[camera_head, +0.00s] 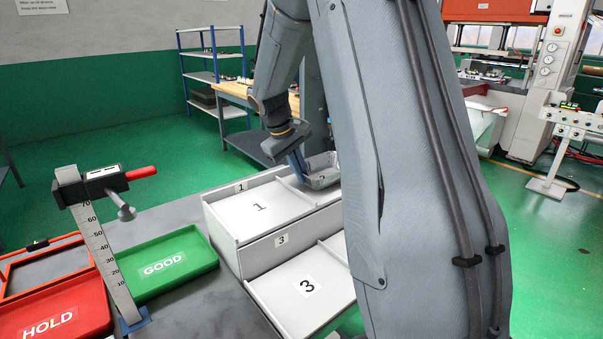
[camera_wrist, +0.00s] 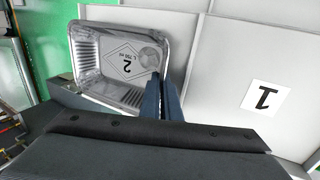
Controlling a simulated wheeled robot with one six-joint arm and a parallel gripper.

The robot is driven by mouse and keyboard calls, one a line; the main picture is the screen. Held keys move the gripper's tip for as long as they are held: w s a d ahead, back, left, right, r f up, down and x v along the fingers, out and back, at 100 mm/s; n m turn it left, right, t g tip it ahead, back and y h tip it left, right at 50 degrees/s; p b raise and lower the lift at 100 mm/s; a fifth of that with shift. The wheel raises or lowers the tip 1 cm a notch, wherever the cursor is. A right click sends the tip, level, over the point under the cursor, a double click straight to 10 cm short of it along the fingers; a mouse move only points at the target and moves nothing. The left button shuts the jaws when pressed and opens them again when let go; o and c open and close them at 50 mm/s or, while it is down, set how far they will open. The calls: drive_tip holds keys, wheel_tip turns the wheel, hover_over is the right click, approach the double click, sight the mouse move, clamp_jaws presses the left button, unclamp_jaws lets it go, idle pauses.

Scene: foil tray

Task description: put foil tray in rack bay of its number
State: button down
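The foil tray (camera_wrist: 88,50) is a silver ribbed tray with a diamond label reading 2 on its floor. In the head view it (camera_head: 322,170) is partly hidden by my arm, over the far part of the white rack (camera_head: 225,222), beyond the bay labelled 1 (camera_head: 285,200). My gripper (camera_wrist: 162,88) has its two blue fingers close together on the tray's right wall, one inside and one outside. My gripper (camera_head: 297,164) also shows in the head view. I cannot tell whether the tray rests on the rack or hangs just above it.
The lower bay labelled 3 (camera_head: 285,285) is empty. A green GOOD tray (camera_head: 195,240), a red HOLD tray (camera_head: 85,310) and an upright scale with a red-handled slider (camera_head: 105,245) stand at left. My arm hides the rack's right part.

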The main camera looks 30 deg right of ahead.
drive_tip(key=shift+f, duration=0.25)
idle(0.6)
drive_tip(key=c, duration=1.9)
unclamp_jaws()
drive_tip(key=shift+b+v, duration=0.9)
drive_tip(key=shift+v, duration=3.05)
